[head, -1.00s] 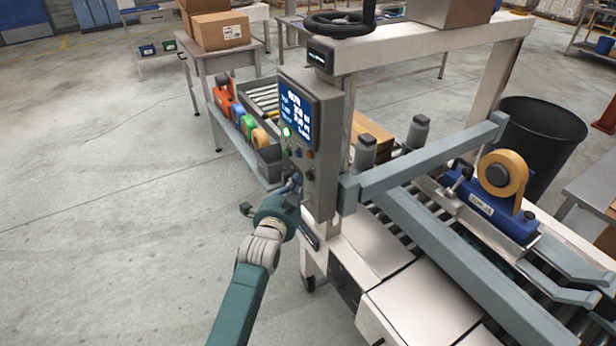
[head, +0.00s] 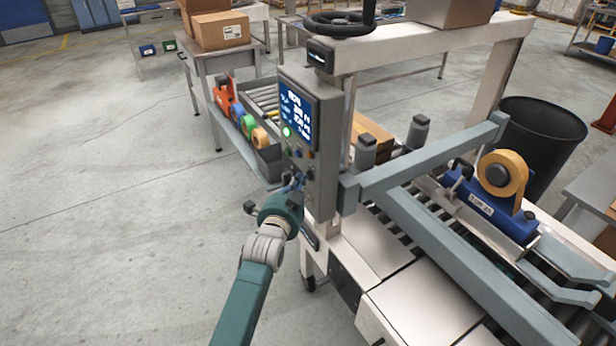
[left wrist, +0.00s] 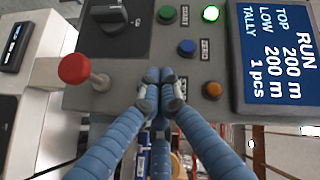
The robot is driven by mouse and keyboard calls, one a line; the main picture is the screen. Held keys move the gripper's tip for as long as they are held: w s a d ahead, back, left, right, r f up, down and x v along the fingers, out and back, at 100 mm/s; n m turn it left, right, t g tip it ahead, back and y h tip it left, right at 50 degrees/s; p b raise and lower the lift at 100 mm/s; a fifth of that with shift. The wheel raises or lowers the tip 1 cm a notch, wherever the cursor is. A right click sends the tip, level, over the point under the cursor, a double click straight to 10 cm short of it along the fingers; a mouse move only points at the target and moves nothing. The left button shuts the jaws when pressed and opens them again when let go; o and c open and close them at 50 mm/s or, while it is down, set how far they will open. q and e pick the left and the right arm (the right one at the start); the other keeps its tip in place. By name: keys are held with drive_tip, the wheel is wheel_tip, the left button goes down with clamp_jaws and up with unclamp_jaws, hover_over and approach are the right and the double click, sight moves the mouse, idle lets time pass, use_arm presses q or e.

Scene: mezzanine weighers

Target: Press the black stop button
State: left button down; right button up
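The grey control panel (head: 318,175) is on the near post of the machine, and its face fills much of the left wrist view (left wrist: 135,75). In the head view, the left gripper (head: 293,184) is at the panel's lower part. I cannot tell whether the tips touch the panel. No black push button shows clearly; the fingertips hide part of the face. A black rotary knob (left wrist: 112,15) sits at upper left. My right gripper is not in view.
The screen (left wrist: 278,50) reads RUN. A blue tape head (head: 490,212) is on the machine. The floor at left is clear.

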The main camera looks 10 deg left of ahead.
use_arm(q)
drive_tip(key=shift+w+d, duration=0.25)
idle(0.5)
drive_tip(key=shift+s+a, duration=0.1)
drive_tip(key=shift+s+a+p, duration=0.45)
drive_tip(key=shift+s+p, duration=0.05)
drive_tip(key=shift+s+a+p, duration=0.35)
drive_tip(key=shift+a+p, duration=0.05)
drive_tip(key=s+a+p, duration=0.1)
drive_tip(key=s+a, duration=0.1)
drive_tip(key=shift+s+a+p, duration=0.4)
idle(0.6)
